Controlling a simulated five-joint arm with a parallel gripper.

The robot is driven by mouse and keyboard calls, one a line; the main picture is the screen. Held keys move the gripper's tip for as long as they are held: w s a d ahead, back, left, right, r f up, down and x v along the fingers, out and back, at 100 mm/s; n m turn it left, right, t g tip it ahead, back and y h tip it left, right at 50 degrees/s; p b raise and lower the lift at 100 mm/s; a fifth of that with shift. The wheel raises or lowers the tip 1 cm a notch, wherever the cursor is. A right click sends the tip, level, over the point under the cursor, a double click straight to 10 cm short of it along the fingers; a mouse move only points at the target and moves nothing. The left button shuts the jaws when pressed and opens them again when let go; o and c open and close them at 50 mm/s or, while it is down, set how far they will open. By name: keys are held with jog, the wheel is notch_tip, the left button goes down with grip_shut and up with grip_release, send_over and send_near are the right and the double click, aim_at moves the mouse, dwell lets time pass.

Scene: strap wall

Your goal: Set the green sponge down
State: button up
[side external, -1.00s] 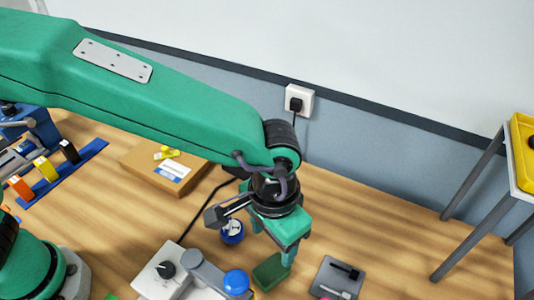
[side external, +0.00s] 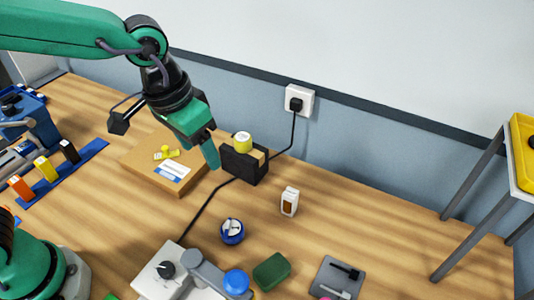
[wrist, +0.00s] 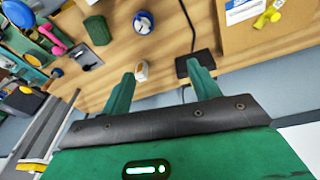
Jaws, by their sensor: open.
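The green sponge (side external: 271,271) lies flat on the wooden table, between the blue-knobbed device and the dark grey tray. It also shows in the wrist view (wrist: 97,30), at upper left, apart from my fingers. My gripper (side external: 205,158) is up and to the left of the sponge, in the air near the cardboard box and the black block. In the wrist view my gripper (wrist: 160,85) has its two green fingers spread apart, with nothing held between them.
A white-and-brown item (side external: 289,201) and a blue round container (side external: 232,231) stand on the table. A dark grey tray (side external: 327,274) is right of the sponge.

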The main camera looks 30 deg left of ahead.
jog(key=s+a+r+n+t, duration=0.1)
jog(key=s+a, duration=0.2)
jog(key=a, duration=0.3)
jog(key=s+a+r+n+t, duration=0.1)
jog(key=s+a, duration=0.2)
jog(key=a, duration=0.4)
jog(key=s+a+r+t+y, duration=0.1)
jog(key=s+a, duration=0.1)
jog(key=a, duration=0.5)
jog(key=shift+s+n+t, duration=0.4)
